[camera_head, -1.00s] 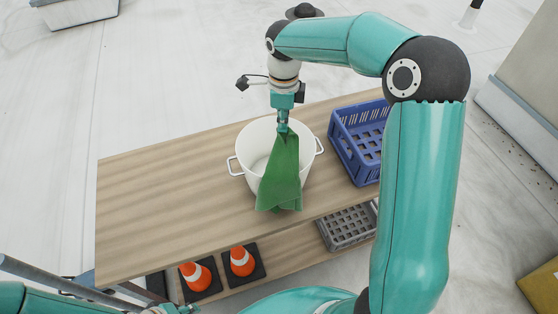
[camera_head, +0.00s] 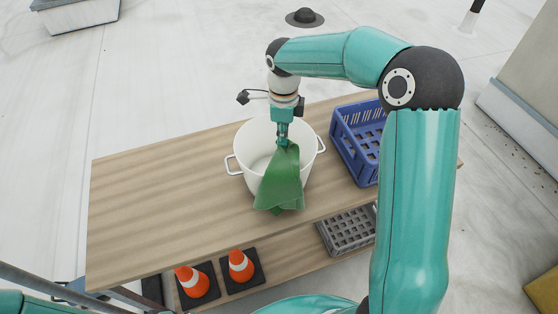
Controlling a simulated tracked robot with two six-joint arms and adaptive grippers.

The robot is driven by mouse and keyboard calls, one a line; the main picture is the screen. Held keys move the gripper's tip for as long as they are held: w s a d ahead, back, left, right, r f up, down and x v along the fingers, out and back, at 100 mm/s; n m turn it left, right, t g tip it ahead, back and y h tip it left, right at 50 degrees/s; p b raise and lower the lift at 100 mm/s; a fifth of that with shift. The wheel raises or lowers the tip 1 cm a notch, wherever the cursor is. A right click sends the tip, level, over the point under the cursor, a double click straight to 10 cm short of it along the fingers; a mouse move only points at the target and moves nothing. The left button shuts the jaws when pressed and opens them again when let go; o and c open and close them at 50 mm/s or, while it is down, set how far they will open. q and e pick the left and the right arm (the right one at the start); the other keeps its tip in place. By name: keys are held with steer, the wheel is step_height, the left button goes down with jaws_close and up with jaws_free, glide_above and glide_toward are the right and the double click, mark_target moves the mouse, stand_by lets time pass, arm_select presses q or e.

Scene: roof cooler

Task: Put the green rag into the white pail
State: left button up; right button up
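The white pail (camera_head: 246,158) stands upright on the wooden table (camera_head: 160,208), with a handle on each side. My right gripper (camera_head: 283,143) is shut on the top of the green rag (camera_head: 281,182), over the pail's right part. The rag hangs down and spreads out, covering part of the pail's rim and front wall. Its lower edge shows in front of the pail. I cannot tell whether any of the rag is inside the pail. My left gripper is not in view; only a bit of my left arm shows at the lower left.
A blue crate (camera_head: 343,146) stands right of the pail, partly behind my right arm. On the lower shelf are a grey crate (camera_head: 347,231) and two orange cones (camera_head: 240,266). The table's left half is clear.

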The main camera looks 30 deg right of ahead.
steer(key=o, duration=0.4)
steer(key=shift+c, duration=0.2)
steer(key=o, duration=0.6)
steer(key=shift+o, duration=0.2)
steer(key=o, duration=0.7)
steer(key=shift+c, duration=0.2)
steer(key=shift+r, duration=0.1)
step_height(320, 180, up, 5)
steer(key=p, duration=0.3)
steer(key=shift+r+p, duration=0.15)
steer(key=shift+p, duration=0.25)
